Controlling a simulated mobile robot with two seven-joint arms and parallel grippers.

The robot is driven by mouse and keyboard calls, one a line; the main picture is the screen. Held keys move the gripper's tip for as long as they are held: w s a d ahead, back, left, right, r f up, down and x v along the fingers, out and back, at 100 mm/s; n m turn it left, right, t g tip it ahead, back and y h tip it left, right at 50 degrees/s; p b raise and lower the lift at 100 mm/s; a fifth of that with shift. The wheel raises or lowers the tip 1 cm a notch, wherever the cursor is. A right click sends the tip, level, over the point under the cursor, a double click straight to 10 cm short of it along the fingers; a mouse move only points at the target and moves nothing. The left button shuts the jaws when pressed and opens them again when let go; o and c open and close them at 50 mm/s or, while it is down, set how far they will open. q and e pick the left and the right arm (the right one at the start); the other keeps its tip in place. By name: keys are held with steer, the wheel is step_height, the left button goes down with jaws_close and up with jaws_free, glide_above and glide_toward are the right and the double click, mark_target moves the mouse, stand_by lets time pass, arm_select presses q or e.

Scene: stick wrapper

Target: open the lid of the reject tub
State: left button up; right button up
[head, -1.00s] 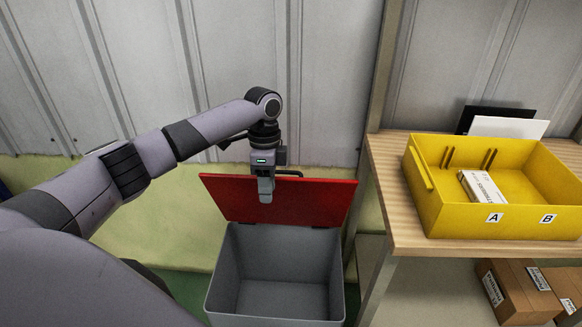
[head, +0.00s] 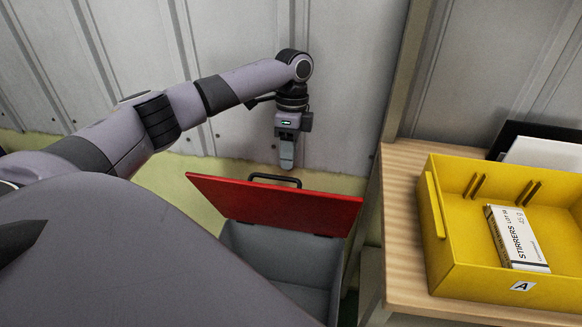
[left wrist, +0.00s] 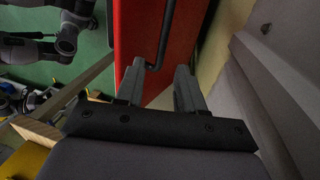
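The reject tub (head: 290,262) is a grey bin below the middle of the head view, and its grey interior shows. Its red lid (head: 270,205) stands raised and tilted at the back of the tub. A black bar handle (head: 275,179) sits at the lid's upper edge. My left gripper (head: 287,168) points down just above and behind the handle, holding nothing. In the left wrist view its two fingers (left wrist: 160,75) are apart, with the red lid (left wrist: 150,25) and the handle (left wrist: 163,38) beyond them. My right gripper does not show clearly in either view.
A wooden table (head: 398,230) stands to the right of the tub. A yellow bin (head: 470,275) on it holds a white stirrers box (head: 517,238). A ribbed wall (head: 200,70) is close behind my left gripper.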

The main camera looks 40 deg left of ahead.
arm_select(q)
steer(key=x, duration=0.4)
steer(key=shift+f, duration=0.2)
